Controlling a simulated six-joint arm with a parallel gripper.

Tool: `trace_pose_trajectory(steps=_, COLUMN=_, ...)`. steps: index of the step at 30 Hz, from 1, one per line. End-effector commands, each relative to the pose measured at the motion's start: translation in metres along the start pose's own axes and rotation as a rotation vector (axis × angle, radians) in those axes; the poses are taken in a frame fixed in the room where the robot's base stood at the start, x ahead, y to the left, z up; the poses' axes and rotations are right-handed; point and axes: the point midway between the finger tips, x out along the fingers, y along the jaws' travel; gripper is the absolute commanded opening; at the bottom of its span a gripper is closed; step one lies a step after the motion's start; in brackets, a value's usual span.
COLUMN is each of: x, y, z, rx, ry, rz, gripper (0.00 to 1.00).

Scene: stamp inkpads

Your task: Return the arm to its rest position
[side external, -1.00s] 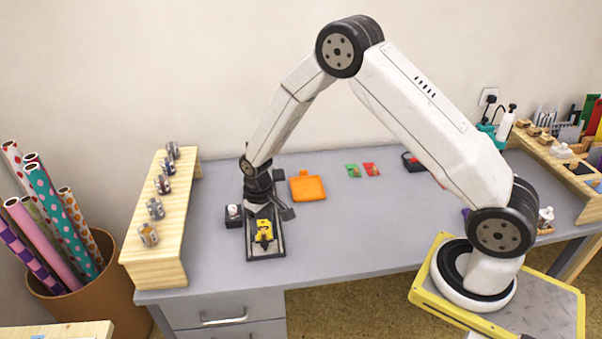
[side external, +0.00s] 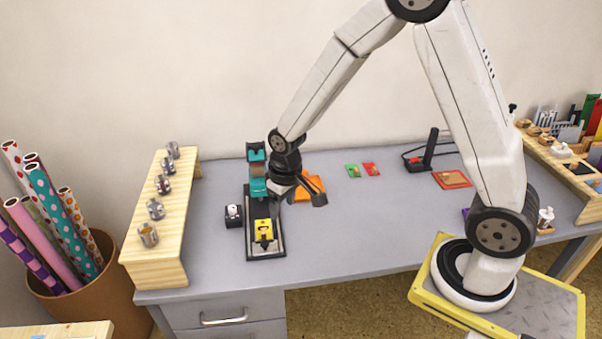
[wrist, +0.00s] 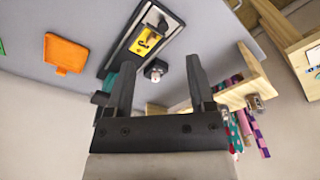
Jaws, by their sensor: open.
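My gripper (side external: 300,188) is above the grey desk (side external: 350,237), just right of a dark tray (side external: 277,252) in the side view. In the wrist view my gripper (wrist: 160,85) has its two dark fingers spread apart with nothing between them. The tray (wrist: 112,62) holds a yellow piece (side external: 264,230) at its near end; the yellow piece also shows in the wrist view (wrist: 148,40).
A small dark block with a white top (side external: 233,215) sits left of the tray. An orange pad (side external: 311,184) lies behind my gripper.

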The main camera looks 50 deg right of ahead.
Motion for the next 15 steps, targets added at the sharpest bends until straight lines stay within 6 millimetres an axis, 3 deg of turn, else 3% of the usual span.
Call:
trace_pose_trajectory(steps=6, x=-0.033, y=0.002, z=0.036, rx=0.000, ry=0.048, rz=0.000, gripper=0.69)
trace_pose_trajectory(steps=15, x=-0.060, y=0.003, z=0.086, rx=0.001, ry=0.106, rz=0.001, gripper=0.69)
